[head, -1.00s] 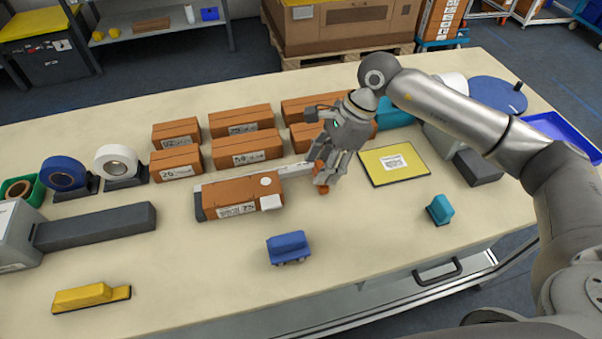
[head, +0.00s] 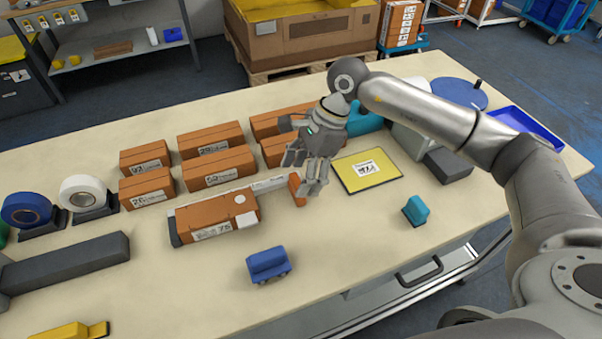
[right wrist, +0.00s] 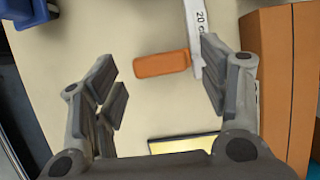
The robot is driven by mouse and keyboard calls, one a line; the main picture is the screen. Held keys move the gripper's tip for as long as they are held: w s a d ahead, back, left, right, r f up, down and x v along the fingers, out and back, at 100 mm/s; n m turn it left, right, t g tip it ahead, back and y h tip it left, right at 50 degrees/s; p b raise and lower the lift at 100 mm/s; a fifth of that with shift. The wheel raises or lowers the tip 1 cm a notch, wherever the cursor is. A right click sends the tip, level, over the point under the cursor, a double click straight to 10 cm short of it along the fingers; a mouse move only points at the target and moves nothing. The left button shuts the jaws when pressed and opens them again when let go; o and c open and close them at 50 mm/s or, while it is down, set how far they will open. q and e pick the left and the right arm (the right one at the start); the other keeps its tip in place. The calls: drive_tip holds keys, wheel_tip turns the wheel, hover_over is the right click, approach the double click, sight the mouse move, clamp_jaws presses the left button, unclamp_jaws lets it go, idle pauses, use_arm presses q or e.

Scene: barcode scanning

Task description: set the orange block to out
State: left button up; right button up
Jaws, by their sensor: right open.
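The small orange block (head: 297,190) is at the right end of a pale strip (head: 268,186) that runs right from the box marked 75 (head: 215,216). In the right wrist view the orange block (right wrist: 162,64) touches or nearly touches the edge of the strip, which is marked 20 (right wrist: 196,35). My right gripper (head: 308,180) is just right of and above the block. In the right wrist view its fingers (right wrist: 160,75) are spread on both sides of the block, with clear gaps and nothing held. My left gripper is not in view.
Several brown boxes (head: 210,138) stand behind the strip. A yellow panel (head: 384,172) lies to the right. The table between these two is clear.

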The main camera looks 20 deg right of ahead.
drive_tip(key=v, duration=1.1)
drive_tip(key=shift+d+r, duration=0.15)
drive_tip(key=shift+d, duration=0.05)
